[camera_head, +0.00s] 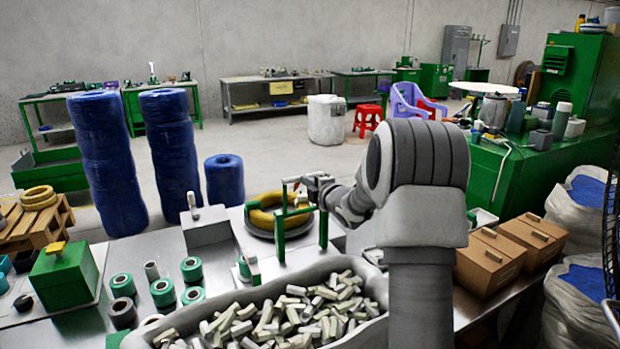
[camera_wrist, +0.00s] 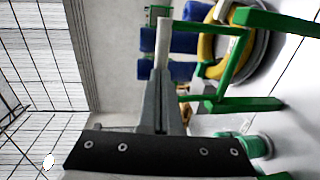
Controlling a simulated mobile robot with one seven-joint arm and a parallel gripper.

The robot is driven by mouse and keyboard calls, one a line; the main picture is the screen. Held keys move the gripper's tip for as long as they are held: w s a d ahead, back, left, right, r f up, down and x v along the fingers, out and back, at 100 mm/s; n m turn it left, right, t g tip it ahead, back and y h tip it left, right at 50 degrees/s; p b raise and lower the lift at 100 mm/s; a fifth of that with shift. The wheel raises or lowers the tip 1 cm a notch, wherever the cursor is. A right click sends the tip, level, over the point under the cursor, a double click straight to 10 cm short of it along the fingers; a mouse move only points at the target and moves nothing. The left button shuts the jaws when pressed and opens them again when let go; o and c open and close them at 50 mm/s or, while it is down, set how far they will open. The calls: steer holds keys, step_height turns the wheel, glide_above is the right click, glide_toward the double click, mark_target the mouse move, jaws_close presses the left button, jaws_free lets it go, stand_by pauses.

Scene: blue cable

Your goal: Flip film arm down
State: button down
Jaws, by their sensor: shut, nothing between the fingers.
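The film arm (camera_head: 281,215) is a green metal frame standing up at the coil station in the middle of the head view. It spans a yellow coil (camera_head: 264,219) on a dark round plate. In the wrist view the green frame (camera_wrist: 240,104) fills the right side, with the yellow coil (camera_wrist: 208,52) behind it. My gripper (camera_head: 306,182) is at the frame's upper part, reaching in from the right. In the wrist view my gripper (camera_wrist: 163,45) has its fingers together and empty, close beside the green bars. I cannot tell whether it touches them.
A grey bin of pale pieces (camera_head: 290,312) stands in front of the station. Green spools (camera_head: 162,292) and a green box (camera_head: 65,276) stand to its left. Brown cartons (camera_head: 490,262) are at the right. Tall blue rolls (camera_head: 170,150) stand behind the table.

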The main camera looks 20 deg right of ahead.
steer(key=w+g+p, duration=0.5)
steer(key=w+p, duration=0.4)
steer(key=p, duration=1.3)
steer(key=w+f+b, duration=0.4)
steer(key=w+f, duration=0.4)
steer(key=shift+a+f, duration=0.3)
steer(key=shift+w, duration=0.15)
steer(key=shift+d+r, duration=0.1)
